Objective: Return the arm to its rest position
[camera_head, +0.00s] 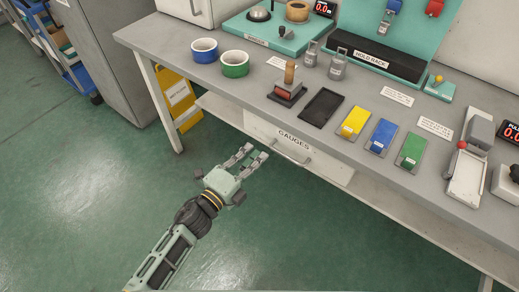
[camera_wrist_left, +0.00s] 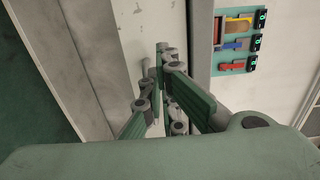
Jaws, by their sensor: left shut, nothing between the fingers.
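My left arm comes in from the bottom of the head view over the green floor. My left gripper (camera_head: 254,152) is in front of the workbench (camera_head: 222,93), to the left of the drawer labelled GAUGES (camera_head: 290,148). In the left wrist view, its green-padded fingers (camera_wrist_left: 156,72) are shut with nothing between them. No object hangs from the gripper. My right gripper is in neither view.
A yellow floor sign (camera_head: 179,97) stands under the bench. The floor around my arm is clear.

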